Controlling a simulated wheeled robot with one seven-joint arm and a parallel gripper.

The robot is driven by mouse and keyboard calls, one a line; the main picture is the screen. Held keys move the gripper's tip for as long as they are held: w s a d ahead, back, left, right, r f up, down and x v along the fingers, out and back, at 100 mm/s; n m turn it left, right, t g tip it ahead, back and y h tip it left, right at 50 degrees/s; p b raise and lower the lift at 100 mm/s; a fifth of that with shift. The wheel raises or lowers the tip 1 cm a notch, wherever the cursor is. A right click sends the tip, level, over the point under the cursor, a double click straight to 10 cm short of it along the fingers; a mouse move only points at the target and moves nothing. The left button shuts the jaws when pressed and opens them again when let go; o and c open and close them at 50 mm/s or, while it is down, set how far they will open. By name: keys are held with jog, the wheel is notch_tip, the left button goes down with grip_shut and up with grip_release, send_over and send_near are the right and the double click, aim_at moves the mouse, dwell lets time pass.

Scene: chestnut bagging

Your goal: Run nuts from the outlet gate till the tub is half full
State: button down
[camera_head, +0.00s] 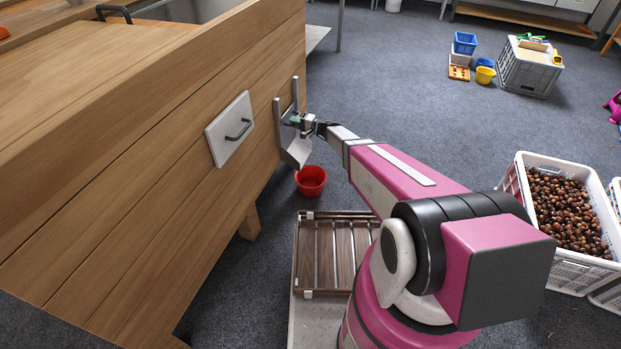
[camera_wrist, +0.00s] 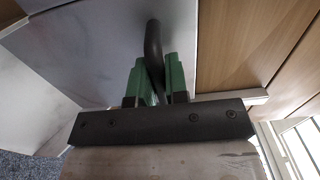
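The outlet gate (camera_head: 299,152) is a grey metal plate and spout at the far end of the wooden bin's side. In the wrist view its grey plate (camera_wrist: 95,45) carries a dark bar handle (camera_wrist: 153,42). My gripper (camera_head: 294,121) is at the gate. In the wrist view its green fingers (camera_wrist: 157,80) lie on both sides of the handle, closed on it. The red tub (camera_head: 311,181) stands on the floor below the spout. The part of its inside that shows is red, with no nuts visible.
The wooden bin (camera_head: 130,150) fills the left, with a white panel and handle (camera_head: 231,129) on its side. A slatted wooden rack (camera_head: 332,292) is in front. A white crate of chestnuts (camera_head: 575,268) stands right. Grey crate (camera_head: 528,72) and small tubs (camera_head: 485,75) are farther back.

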jog(key=shift+r, duration=0.15)
jog(key=shift+r, duration=1.65)
jog(key=shift+f, duration=0.2)
dwell(5.3)
jog(key=shift+f, duration=1.6)
jog(key=c, duration=0.9)
grip_release()
jog(key=shift+r, duration=0.1)
